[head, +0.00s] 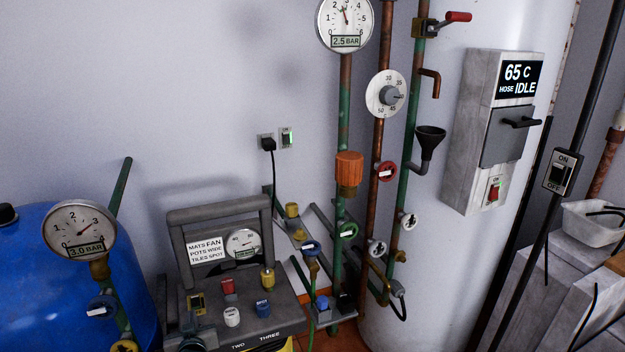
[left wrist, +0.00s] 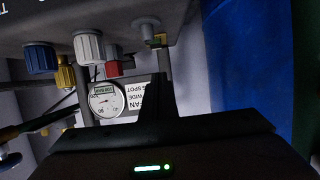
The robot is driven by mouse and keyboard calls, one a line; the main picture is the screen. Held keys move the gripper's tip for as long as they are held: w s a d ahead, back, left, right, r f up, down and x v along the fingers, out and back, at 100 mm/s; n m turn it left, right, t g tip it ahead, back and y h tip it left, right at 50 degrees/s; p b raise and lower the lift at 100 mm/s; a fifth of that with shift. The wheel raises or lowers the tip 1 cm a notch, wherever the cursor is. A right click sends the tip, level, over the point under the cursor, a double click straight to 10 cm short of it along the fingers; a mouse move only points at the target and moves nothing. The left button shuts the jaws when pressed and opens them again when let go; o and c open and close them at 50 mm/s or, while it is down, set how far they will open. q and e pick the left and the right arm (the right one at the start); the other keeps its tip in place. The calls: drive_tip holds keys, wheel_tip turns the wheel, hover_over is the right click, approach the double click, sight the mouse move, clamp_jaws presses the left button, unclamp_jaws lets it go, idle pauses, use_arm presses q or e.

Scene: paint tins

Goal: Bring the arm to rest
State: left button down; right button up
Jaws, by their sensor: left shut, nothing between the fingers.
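Most of the left arm is out of sight. My right gripper is not in view.
The machine carries a carrying frame (head: 218,210), a small gauge (head: 243,242) and several coloured knobs. A blue tank (head: 35,260) stands left. Pipes with valves (head: 348,230) rise at the right, before a white cylinder (head: 440,270). The upper left wall is clear.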

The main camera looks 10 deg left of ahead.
use_arm(q)
drive_tip(key=s+d+f+m+g+h, duration=0.1)
drive_tip(key=s+d+m+g+h, duration=0.15)
drive_tip(key=s+d, duration=0.8)
drive_tip(key=s+d+m+g+h, duration=0.2)
drive_tip(key=s+d+m+g, duration=0.15)
drive_tip(key=s, duration=1.45)
drive_tip(key=s+d+f+m+g+h, duration=0.1)
drive_tip(key=s+d+m+g+h, duration=0.15)
drive_tip(key=s+d, duration=0.8)
wheel_tip(320, 180, down, 20)
drive_tip(key=w+t+h, duration=0.1)
drive_tip(key=w+t, duration=0.1)
drive_tip(key=w, duration=0.1)
drive_tip(key=s+d+f+t+h, duration=0.1)
drive_tip(key=s+d+f, duration=0.1)
drive_tip(key=f, duration=1.2)
drive_tip(key=shift+s+d+f, duration=0.15)
drive_tip(key=shift+s+d, duration=0.05)
drive_tip(key=shift+s, duration=0.4)
